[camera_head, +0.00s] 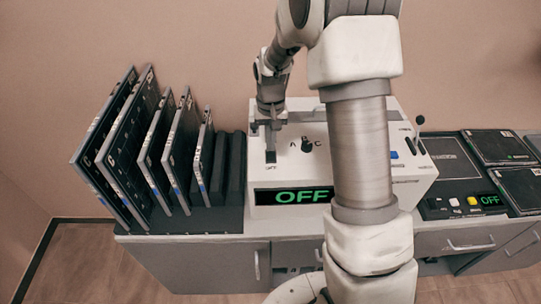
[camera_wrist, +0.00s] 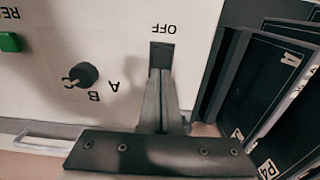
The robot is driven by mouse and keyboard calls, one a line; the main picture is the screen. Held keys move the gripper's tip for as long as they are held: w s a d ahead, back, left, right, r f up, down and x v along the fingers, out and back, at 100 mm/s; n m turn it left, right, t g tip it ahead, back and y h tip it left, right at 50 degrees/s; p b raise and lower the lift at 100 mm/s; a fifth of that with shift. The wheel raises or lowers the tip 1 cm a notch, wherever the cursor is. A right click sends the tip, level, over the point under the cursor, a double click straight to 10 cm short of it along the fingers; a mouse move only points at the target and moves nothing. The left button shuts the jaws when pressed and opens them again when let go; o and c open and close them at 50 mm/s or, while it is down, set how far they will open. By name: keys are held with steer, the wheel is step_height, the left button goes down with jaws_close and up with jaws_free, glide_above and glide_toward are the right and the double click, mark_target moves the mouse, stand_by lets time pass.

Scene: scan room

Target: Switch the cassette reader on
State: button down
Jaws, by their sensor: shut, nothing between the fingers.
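The cassette reader (camera_head: 300,165) is a white box on the counter, with a front display (camera_head: 290,196) reading OFF in green. In the wrist view a dark switch (camera_wrist: 161,54) sits in its top panel, beside a printed OFF label. My gripper (camera_head: 270,158) is shut and empty, pointing down at this switch; its fingertips (camera_wrist: 160,76) overlap the switch's near end in the wrist view. I cannot tell whether they touch it. In the head view my gripper hides most of the switch.
A black selector knob (camera_head: 306,145) marked A, B, C is on the panel. A green button (camera_wrist: 10,42) shows in the wrist view. Several upright dark cassettes (camera_head: 155,150) stand left of the reader. A dark panel (camera_head: 450,210) with another OFF display lies right. My arm hides the reader's middle.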

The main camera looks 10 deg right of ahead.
steer(key=shift+f, duration=0.2)
steer(key=shift+r, duration=0.1)
steer(key=shift+r+p, duration=2.25)
steer(key=shift+r, duration=1.2)
